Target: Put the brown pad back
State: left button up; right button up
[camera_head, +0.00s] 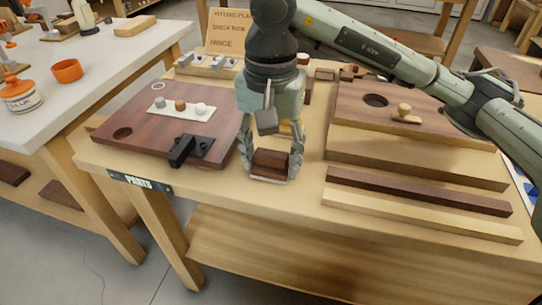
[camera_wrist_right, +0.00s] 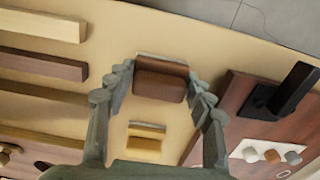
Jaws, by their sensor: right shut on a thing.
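My right gripper (camera_head: 271,172) comes down over the front of the bench, its fingers on either side of a brown block (camera_head: 270,160) with a paler bottom layer. The right wrist view shows the same block (camera_wrist_right: 161,80) between the fingertips of my right gripper (camera_wrist_right: 162,84). It is low, at or just above the bench top; I cannot tell whether it touches. A small round brown pad (camera_head: 180,105) sits between a grey and a white one on a white strip (camera_head: 163,111) on the dark red board. My left gripper is not in view.
The dark red board (camera_head: 120,125) with a black hinge-like fitting (camera_head: 203,147) lies left of my gripper. A yellow block (camera_wrist_right: 147,140) is behind the brown block. Wood strips (camera_head: 415,192) lie to the right. A sign (camera_head: 226,32) stands at the back.

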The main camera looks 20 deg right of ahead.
aim_at(271, 154)
jog(key=shift+f, duration=0.1)
jog(key=o, duration=0.8)
jog(key=shift+o, duration=1)
pick_arm(q)
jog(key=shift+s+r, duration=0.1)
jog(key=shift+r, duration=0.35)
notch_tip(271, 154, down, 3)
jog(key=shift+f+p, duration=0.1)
jog(key=shift+p, duration=0.55)
pick_arm(e)
notch_tip(271, 154, up, 12)
jog(key=shift+r, duration=0.2)
